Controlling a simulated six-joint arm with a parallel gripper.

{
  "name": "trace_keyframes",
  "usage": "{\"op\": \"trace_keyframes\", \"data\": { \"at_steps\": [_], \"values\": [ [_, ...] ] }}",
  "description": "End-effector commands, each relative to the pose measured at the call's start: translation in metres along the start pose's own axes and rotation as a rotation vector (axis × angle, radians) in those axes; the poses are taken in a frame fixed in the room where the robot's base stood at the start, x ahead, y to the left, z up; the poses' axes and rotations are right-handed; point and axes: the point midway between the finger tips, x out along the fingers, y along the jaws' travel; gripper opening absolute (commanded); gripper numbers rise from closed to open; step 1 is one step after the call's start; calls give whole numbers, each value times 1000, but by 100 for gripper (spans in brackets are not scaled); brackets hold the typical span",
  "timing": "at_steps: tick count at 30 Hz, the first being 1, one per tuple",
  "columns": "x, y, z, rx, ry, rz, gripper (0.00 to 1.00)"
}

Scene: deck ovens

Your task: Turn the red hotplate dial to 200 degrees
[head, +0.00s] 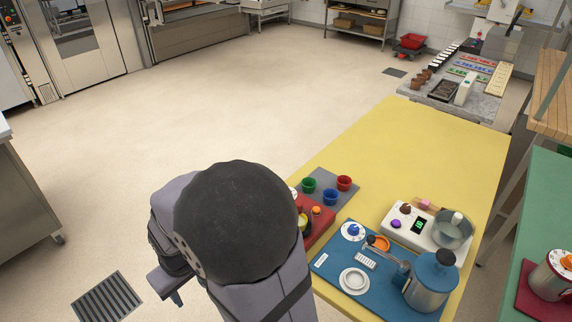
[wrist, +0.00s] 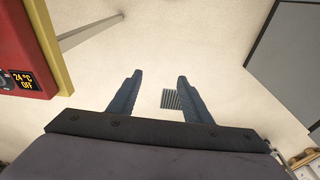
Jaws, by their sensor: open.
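The red hotplate (head: 319,228) is on the yellow table in the head view, partly hidden behind my arm. In the wrist view the red housing (wrist: 28,38) is at the upper left, with a display (wrist: 22,80) reading 24 °C and OFF. A sliver of a dark round part shows beside the display at the frame edge; I cannot tell if it is the dial or where it points. My gripper (wrist: 159,78) is open and empty, apart from the hotplate and over bare floor. My arm hides most of the gripper in the head view.
The yellow table (head: 410,150) also holds a grey mat with green, blue and red cups (head: 344,183). Open floor lies left.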

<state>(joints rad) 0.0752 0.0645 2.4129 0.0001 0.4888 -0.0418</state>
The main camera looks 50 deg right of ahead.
Motion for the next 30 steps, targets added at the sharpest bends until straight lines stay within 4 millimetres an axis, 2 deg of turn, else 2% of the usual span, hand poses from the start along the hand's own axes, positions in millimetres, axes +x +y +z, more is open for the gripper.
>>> {"op": "trace_keyframes", "data": {
  "at_steps": [1,4,9,14,19,24,27,30],
  "values": [
    [-30,9,-18,14,3,5,45],
    [-55,37,-56,48,0,17,45],
    [-58,105,-105,111,-32,36,45],
    [-54,177,-129,170,-68,44,45],
    [-51,259,-134,234,-108,45,45],
    [-50,333,-118,292,-141,39,45],
    [-49,366,-105,319,-156,33,45],
    [-49,390,-92,339,-166,29,45]
  ]
}}
